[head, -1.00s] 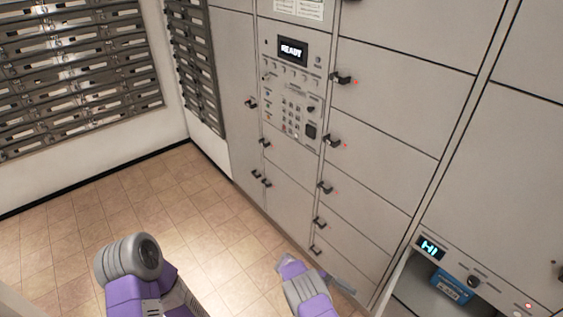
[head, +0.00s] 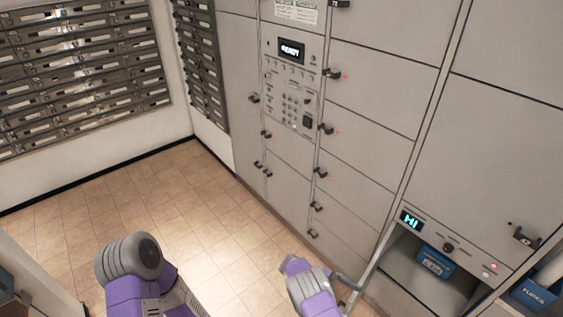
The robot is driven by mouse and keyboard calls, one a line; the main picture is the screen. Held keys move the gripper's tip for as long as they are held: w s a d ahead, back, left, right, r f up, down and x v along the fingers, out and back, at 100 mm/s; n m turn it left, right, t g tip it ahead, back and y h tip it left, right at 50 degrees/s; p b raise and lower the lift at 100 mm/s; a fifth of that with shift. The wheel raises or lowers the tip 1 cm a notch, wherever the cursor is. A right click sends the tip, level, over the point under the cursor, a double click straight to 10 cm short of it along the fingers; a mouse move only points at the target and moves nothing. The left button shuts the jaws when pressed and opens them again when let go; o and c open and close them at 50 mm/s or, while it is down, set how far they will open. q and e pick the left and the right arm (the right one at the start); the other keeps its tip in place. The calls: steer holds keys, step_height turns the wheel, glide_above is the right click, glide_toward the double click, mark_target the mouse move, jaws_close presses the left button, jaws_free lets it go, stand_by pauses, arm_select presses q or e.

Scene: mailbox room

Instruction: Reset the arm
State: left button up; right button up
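Two purple and grey links of my arms show at the bottom of the head view. One rises at the lower left of centre, with a rounded grey joint at its top. The other is at the lower right of centre, close to the lockers.
Grey lockers (head: 385,55) with black handles line the right, around a control panel (head: 291,95). An open compartment (head: 425,277) at lower right holds a blue box (head: 435,262). Mailboxes (head: 80,70) cover the left wall. The tiled floor (head: 150,195) is clear.

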steer(key=w+d+f+n+t+h, duration=0.2)
steer(key=w+d+n+t, duration=0.5)
steer(key=d, duration=0.4)
steer(key=n+t+y, duration=0.8)
steer(key=n+y, duration=0.1)
steer(key=y, duration=0.3)
glide_toward(352, 300)
steer(key=x, duration=0.7)
steer(key=shift+r, duration=0.1)
steer(key=s+a+r+n+g+y, duration=0.25)
steer(key=s+a+y, duration=0.25)
steer(key=s+a, duration=0.3)
steer(key=s+a+r+n+g+y, duration=0.2)
steer(key=s+a+n+y, duration=0.2)
steer(key=s+a, duration=0.45)
arm_select(q)
step_height(352, 300, down, 25)
steer(key=w+b, duration=0.1)
steer(key=b, duration=2.3)
steer(key=shift+w+b, duration=0.3)
steer(key=shift+w, duration=0.05)
arm_select(e)
step_height(352, 300, down, 25)
steer(key=s+d, duration=0.1)
steer(key=shift+d+r, duration=0.2)
steer(key=shift+d, duration=0.15)
